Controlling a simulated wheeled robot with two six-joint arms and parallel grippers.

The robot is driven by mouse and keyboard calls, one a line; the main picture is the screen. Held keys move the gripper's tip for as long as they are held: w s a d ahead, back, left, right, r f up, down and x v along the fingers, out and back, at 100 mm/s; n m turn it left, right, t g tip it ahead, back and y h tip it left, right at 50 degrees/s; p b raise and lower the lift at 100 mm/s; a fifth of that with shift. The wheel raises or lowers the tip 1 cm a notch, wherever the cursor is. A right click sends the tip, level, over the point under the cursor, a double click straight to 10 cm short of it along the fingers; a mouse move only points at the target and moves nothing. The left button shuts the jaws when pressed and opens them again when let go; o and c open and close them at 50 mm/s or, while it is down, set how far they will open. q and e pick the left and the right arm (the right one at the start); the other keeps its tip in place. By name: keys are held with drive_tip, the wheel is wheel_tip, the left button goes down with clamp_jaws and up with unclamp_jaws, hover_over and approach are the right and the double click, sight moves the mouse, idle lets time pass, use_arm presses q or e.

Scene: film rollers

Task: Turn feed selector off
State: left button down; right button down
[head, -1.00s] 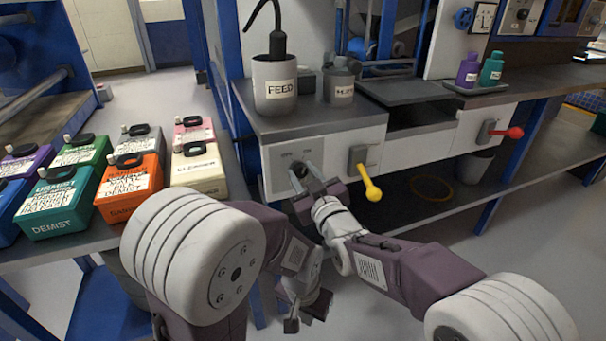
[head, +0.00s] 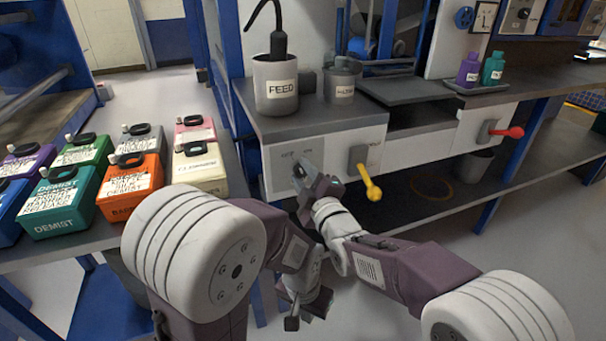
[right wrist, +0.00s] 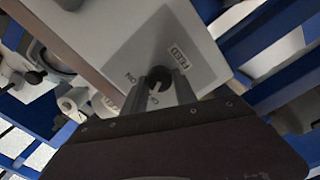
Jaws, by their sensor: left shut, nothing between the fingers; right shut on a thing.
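The feed selector is a small dark round knob (right wrist: 158,76) on a grey plate (head: 283,158) on the front of the white cabinet, below the FEED cup. In the right wrist view the plate bears a FEED label and an ON mark; another mark is partly covered. My right gripper (head: 304,184) is shut on the knob, with a finger on each side (right wrist: 161,92). Its fingers and hand hide most of the knob in the head view. My left gripper (head: 304,308) is shut and empty, low in front of the cabinet, away from the knob.
A yellow-tipped lever (head: 371,188) is close to the right of my right gripper. A red-tipped lever (head: 507,132) is farther right. The FEED cup (head: 275,84) stands on the cabinet top. Several labelled jugs (head: 126,186) stand on the left bench.

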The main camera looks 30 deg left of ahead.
drive_tip(key=shift+f+n, duration=0.1)
drive_tip(key=shift+n, duration=0.6)
drive_tip(key=c, duration=1)
unclamp_jaws()
drive_tip(key=shift+s, duration=0.1)
drive_tip(key=shift+s+d, duration=0.2)
drive_tip(key=shift+d, duration=0.1)
drive_tip(key=p+v, duration=0.1)
drive_tip(key=v, duration=0.7)
